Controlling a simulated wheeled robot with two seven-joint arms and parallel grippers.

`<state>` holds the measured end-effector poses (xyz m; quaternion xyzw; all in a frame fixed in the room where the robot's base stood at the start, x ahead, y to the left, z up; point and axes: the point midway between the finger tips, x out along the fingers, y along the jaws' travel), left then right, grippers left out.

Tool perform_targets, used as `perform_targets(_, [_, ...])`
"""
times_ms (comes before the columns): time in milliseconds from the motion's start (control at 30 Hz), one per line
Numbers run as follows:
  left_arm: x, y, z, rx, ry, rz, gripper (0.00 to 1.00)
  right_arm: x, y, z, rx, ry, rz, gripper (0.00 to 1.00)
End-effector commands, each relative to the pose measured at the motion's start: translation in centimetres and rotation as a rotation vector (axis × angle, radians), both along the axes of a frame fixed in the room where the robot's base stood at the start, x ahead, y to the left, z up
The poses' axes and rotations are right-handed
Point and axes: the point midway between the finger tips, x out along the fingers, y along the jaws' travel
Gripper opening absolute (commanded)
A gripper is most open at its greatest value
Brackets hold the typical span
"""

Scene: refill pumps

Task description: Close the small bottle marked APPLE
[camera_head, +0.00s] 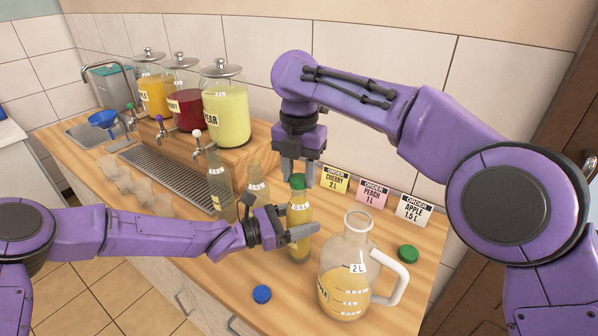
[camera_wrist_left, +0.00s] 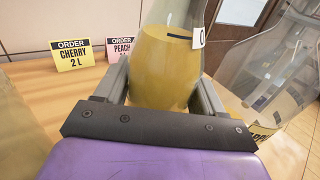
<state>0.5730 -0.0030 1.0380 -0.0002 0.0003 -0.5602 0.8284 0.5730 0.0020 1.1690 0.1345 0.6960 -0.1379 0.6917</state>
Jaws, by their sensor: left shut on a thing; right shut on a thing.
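The small bottle (camera_head: 299,245) holds yellow liquid and stands upright near the middle of the counter; I cannot read an APPLE mark on it. My left gripper (camera_head: 288,230) is shut on its body. In the left wrist view the bottle (camera_wrist_left: 165,65) sits between the fingers, with its top out of frame. A green cap (camera_head: 297,181) is at the bottle's mouth. My right gripper (camera_head: 299,173) points down from above and is shut on this cap. I cannot tell how far the cap is screwed on.
A glass jug (camera_head: 345,262) with yellow liquid stands close at right. A loose green cap (camera_head: 408,254) and a blue cap (camera_head: 262,294) lie on the counter. Two other bottles (camera_head: 220,180) (camera_head: 256,188) stand left. Order cards (camera_head: 371,193), dispensers (camera_head: 226,115) and a drip tray (camera_head: 165,178) are behind.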

Motion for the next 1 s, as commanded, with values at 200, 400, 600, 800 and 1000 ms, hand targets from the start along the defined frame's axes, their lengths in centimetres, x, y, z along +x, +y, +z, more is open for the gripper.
perform_targets(200, [-0.04, -0.1, 0.23, -0.002, -0.006, -0.003, 0.0, 0.02, -0.01, 0.01, -0.005, -0.006, -0.758, 0.05])
perform_targets(400, [-0.11, -0.16, 0.23, -0.001, -0.007, -0.005, 0.0, 0.01, 0.01, -0.01, -0.007, -0.008, -1.418, 0.05])
perform_targets(600, [-0.17, -0.21, 0.23, -0.002, -0.008, -0.007, 0.0, 0.01, 0.04, -0.05, -0.007, -0.006, -1.797, 0.05])
perform_targets(800, [-0.23, -0.26, 0.24, -0.001, -0.01, -0.009, 0.0, 0.03, 0.04, -0.03, -0.006, -0.006, -1.86, 0.05])
perform_targets(1000, [-0.27, -0.31, 0.24, -0.001, -0.011, -0.011, 0.0, 0.04, 0.06, -0.02, -0.005, -0.006, -1.858, 0.55])
